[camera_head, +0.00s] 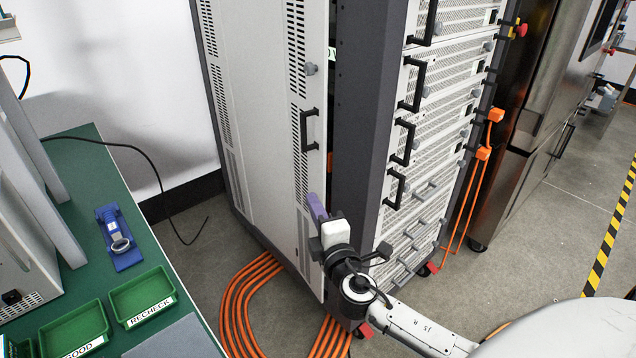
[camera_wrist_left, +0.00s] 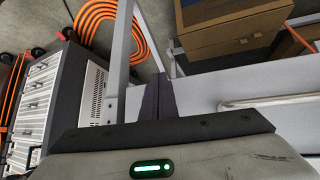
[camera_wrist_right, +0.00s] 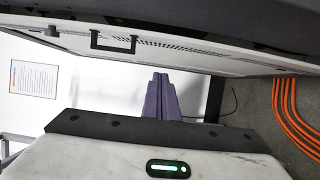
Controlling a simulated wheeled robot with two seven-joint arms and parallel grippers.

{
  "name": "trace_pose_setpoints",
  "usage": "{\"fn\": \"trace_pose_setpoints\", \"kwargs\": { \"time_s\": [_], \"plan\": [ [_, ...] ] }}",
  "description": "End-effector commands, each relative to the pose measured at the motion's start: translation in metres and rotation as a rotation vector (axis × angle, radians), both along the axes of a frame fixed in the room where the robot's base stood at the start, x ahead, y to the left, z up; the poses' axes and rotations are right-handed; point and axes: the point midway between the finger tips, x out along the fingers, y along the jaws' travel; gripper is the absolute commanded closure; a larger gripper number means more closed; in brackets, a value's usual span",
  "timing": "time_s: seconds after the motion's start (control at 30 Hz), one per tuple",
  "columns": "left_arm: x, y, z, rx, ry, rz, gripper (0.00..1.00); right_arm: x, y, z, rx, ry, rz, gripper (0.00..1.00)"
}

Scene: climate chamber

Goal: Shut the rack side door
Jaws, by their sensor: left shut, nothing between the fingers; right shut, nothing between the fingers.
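The rack side door (camera_head: 265,120) is the tall white vented panel on the left flank of the rack (camera_head: 370,110). It stands ajar, with a dark gap between its edge and the grey post. Its black handle (camera_head: 309,130) and grey latch (camera_head: 311,69) face outward; the handle also shows in the right wrist view (camera_wrist_right: 113,42). My right gripper (camera_head: 316,207) is shut and empty, its purple fingers at the door's lower free edge; I cannot tell if they touch it. My left gripper (camera_wrist_left: 160,97) is shut and empty, outside the head view.
Orange cables (camera_head: 245,290) lie on the floor below the door. A green bench (camera_head: 85,165) with green trays (camera_head: 142,297) and a blue fixture (camera_head: 119,240) stands at left. Cardboard boxes (camera_wrist_left: 230,30) show in the left wrist view. Floor between bench and rack is partly clear.

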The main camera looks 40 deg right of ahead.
Motion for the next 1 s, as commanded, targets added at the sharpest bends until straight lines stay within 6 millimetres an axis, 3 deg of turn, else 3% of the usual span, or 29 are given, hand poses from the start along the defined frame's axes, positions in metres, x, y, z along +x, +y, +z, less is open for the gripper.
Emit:
{"fn": "trace_pose_setpoints", "kwargs": {
  "time_s": [0.4,0.63,1.0],
  "plan": [
    [0.005,0.000,0.001,-0.001,-0.009,0.001,1.00,0.083,-0.028,0.001,0.002,0.000,-0.001,1.00],
    [0.003,0.000,0.002,-0.001,-0.003,0.002,1.00,0.077,-0.060,0.000,0.002,0.003,0.001,1.00],
    [-0.001,0.001,-0.001,0.001,0.006,0.002,1.00,0.077,-0.067,-0.001,0.005,0.003,0.001,1.00]
  ]
}}
